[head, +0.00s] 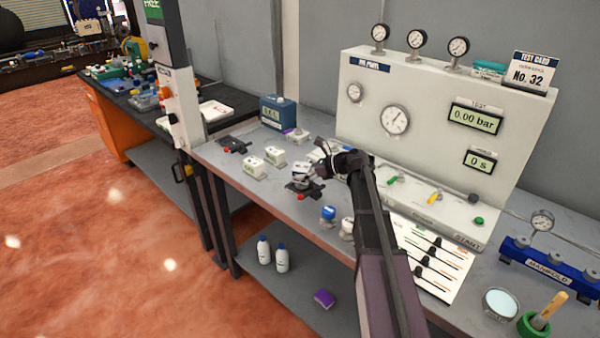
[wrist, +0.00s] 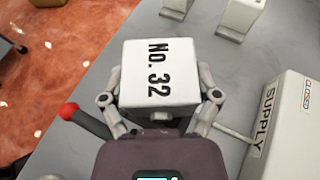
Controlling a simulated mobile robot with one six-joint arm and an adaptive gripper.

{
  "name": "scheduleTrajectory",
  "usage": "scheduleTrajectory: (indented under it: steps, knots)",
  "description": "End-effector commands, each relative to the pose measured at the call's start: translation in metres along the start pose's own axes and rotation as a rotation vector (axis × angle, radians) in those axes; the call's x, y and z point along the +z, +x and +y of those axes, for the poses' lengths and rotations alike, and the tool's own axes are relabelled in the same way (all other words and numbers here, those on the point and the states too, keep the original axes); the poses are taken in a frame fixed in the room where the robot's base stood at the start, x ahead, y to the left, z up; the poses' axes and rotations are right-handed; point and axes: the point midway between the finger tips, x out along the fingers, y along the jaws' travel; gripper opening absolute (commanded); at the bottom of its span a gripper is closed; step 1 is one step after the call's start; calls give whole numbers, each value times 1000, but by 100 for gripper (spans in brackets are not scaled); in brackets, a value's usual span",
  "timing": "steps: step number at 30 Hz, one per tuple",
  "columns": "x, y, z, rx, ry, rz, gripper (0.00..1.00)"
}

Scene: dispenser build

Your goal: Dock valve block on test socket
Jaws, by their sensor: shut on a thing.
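The white valve block marked "No. 32" (wrist: 160,73) is held between the two fingers of my gripper (wrist: 160,100) in the wrist view. In the head view the block (head: 302,170) is at the end of my gripper (head: 312,172), partly hidden by it, over a dark socket base (head: 291,186) on the bench. A red-tipped lever (wrist: 70,111) sticks out left of the block in the wrist view. I cannot tell whether the block touches or sits in the base; its underside is hidden.
White blocks (head: 253,167) stand left of the gripper, and a second dark base (head: 233,144) lies beyond. A box labelled "SUPPLY" (wrist: 288,125) is close on the right in the wrist view. The test panel (head: 440,110) with a "No. 32" card (head: 533,72) stands behind.

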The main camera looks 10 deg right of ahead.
Motion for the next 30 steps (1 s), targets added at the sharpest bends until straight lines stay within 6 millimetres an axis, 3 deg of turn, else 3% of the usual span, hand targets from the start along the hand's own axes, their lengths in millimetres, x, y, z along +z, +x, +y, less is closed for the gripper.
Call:
scheduleTrajectory:
  steps: [22,23,24,30]
  knots:
    - [-9,4,0,1,0,-2,19]
    - [-9,4,0,1,0,-2,82]
    - [-9,4,0,1,0,-2,94]
    - [-9,4,0,1,0,-1,94]
